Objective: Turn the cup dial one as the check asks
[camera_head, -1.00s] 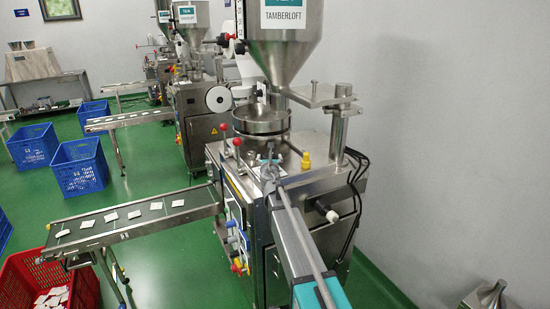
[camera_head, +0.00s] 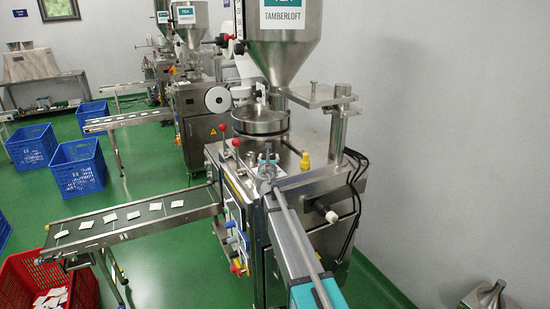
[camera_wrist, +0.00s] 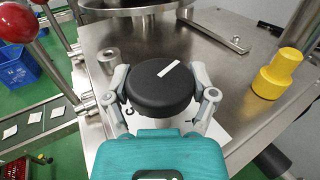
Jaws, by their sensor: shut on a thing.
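The cup dial is a round black knob (camera_wrist: 160,88) with a white pointer mark, on the steel top of the packing machine (camera_head: 300,180). In the wrist view its mark slants toward the upper right. My gripper (camera_wrist: 163,92) is shut on the knob, one grey finger on each side. A pale label with dark marks lies under the knob, mostly hidden by the knob and my gripper, so its scale cannot be read. In the head view my gripper (camera_head: 267,160) is at the machine top, and the knob is largely hidden there.
A yellow knob (camera_wrist: 278,73) stands right of the dial. A red ball lever (camera_wrist: 17,22) stands at the left. A round steel pan (camera_head: 260,119) sits behind, under the hopper (camera_head: 284,50). A conveyor (camera_head: 135,218) with teabags runs off left, above a red crate (camera_head: 86,285).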

